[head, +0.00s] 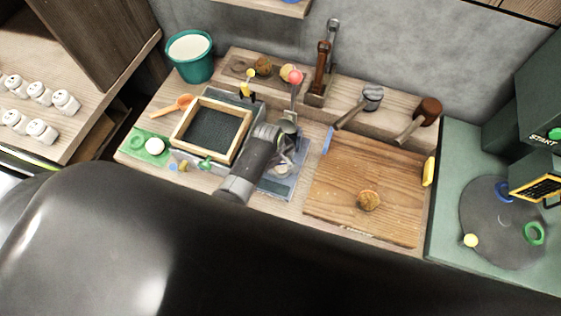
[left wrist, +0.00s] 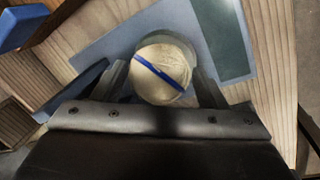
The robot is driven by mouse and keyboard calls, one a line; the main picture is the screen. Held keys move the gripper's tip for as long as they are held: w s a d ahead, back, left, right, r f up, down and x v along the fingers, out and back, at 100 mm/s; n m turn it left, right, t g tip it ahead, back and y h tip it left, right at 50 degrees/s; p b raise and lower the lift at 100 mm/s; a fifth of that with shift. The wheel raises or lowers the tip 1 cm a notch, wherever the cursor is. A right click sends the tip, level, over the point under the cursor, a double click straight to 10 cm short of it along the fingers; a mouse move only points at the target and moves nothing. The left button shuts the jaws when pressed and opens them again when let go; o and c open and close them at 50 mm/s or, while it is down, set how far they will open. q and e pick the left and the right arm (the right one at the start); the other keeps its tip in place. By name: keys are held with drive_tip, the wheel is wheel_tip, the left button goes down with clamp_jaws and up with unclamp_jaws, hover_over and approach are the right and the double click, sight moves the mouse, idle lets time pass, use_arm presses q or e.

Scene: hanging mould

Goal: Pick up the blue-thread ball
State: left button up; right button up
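The blue-thread ball (left wrist: 164,66) is cream-coloured with a blue band across it, and it sits between the two fingers of my left gripper in the left wrist view. The fingers flank it closely on both sides; I cannot tell whether they press on it. In the head view my left gripper (head: 287,150) points down over a blue-grey mat (head: 274,187), and the ball is mostly hidden behind the gripper. The mat (left wrist: 100,48) also shows behind the ball in the left wrist view. My right gripper is not in view.
A wooden frame (head: 243,134) stands left of the gripper. Mallets (head: 420,118) and a wooden stand are behind. A teal bucket (head: 195,70) stands at the back left.

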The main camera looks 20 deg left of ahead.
use_arm(q)
drive_tip(key=c, duration=0.7)
drive_tip(key=shift+o, duration=0.2)
drive_tip(key=shift+r, duration=0.15)
drive_tip(key=shift+r, duration=4.85)
